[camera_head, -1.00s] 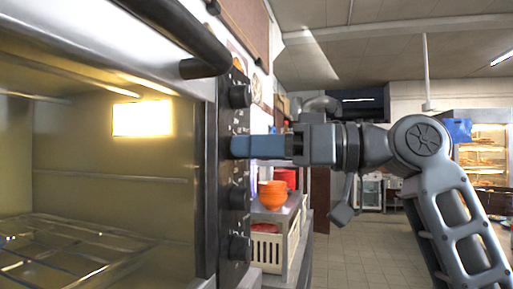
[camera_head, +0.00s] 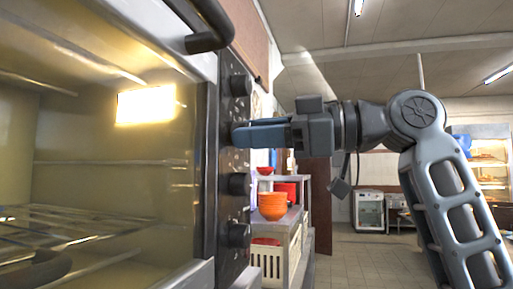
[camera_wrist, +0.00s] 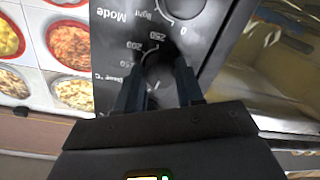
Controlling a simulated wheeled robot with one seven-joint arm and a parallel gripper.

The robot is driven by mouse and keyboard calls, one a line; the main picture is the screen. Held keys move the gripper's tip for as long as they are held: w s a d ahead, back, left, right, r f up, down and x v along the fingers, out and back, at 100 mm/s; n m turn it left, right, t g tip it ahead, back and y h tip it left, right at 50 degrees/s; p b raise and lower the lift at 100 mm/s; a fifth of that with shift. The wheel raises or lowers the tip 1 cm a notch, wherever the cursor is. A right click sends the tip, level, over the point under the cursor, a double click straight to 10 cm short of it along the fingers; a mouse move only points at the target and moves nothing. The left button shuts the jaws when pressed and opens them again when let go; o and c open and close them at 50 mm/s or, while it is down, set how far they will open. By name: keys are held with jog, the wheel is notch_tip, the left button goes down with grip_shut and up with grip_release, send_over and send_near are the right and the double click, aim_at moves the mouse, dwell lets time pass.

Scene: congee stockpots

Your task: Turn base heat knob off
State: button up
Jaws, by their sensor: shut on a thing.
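The oven's black control panel (camera_head: 228,160) carries a column of knobs beside the glass door. My gripper (camera_head: 238,134) reaches it from the right at the second knob from the top. In the wrist view the fingers of my gripper (camera_wrist: 159,84) stand on either side of a dark round knob (camera_wrist: 158,68) and are shut on it. White marks around it include 200, 250 and a °C label that is partly hidden. Another knob (camera_wrist: 183,4), near the words Mode and light, shows beyond it. In the head view the fingers hide the gripped knob.
A thick door handle (camera_head: 208,25) juts out above the gripper. Two more knobs, a middle one (camera_head: 238,184) and a bottom one (camera_head: 238,235), sit below. Orange bowls (camera_head: 272,206) stand on a shelf behind. The floor (camera_head: 350,260) to the right is clear.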

jog(key=shift+n+b, duration=0.4)
jog(key=shift+n, duration=0.3)
jog(key=o, duration=1)
jog(key=shift+o, duration=0.2)
jog(key=b+v, duration=0.1)
jog(key=v, duration=0.7)
